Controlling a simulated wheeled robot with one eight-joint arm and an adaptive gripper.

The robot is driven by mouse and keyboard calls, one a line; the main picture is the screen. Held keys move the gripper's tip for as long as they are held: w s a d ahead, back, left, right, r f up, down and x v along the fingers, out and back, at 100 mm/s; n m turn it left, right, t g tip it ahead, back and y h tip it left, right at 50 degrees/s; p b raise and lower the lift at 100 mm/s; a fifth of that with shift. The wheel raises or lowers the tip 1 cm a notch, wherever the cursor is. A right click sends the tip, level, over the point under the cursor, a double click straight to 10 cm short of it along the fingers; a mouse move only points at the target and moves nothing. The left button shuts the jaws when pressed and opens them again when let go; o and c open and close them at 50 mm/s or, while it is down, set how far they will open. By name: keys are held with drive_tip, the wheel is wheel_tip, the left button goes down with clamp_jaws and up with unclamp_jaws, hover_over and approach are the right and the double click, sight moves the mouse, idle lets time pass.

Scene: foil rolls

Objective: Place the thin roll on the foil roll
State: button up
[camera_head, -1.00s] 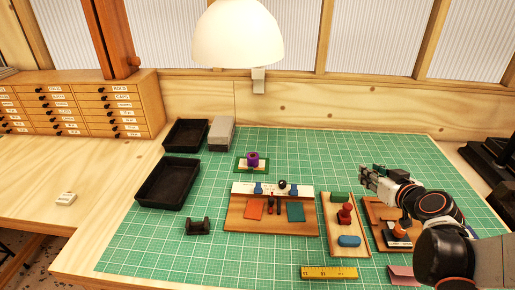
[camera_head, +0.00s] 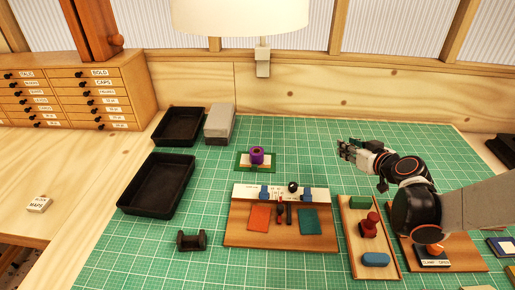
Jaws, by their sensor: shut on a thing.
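A short purple roll (camera_head: 257,155) stands upright on a small green-edged pale card (camera_head: 242,164) on the cutting mat; it looks like the foil roll. My gripper (camera_head: 345,150) is to the right of the purple roll, clearly apart from it. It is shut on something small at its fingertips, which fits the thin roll. The fingers hide most of it and its shape is too small to make out.
A wooden board (camera_head: 240,232) with blue clamps, orange and teal pieces lies in front of the purple roll. A board (camera_head: 388,258) with a red stamp stands to its right. Black trays (camera_head: 138,208) are at left. The lamp (camera_head: 238,16) hangs above.

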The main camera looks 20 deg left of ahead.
drive_tip(key=w+a+r+n+g+y+p, duration=0.1)
drive_tip(key=w+a+r, duration=0.15)
drive_tip(key=a, duration=0.45)
drive_tip(key=w+a+r+n+g+y, duration=0.1)
drive_tip(key=a+r+n, duration=0.15)
drive_tip(key=a, duration=0.55)
wheel_tip(320, 180, up, 8)
drive_tip(key=n+g+y+p, duration=0.1)
drive_tip(key=n+g+y, duration=0.1)
hover_over(256, 150)
wheel_tip(256, 150, down, 19)
drive_tip(key=b, duration=0.4)
drive_tip(key=shift+d+f, duration=0.1)
drive_tip(key=shift+f, duration=0.1)
drive_tip(key=o, duration=0.8)
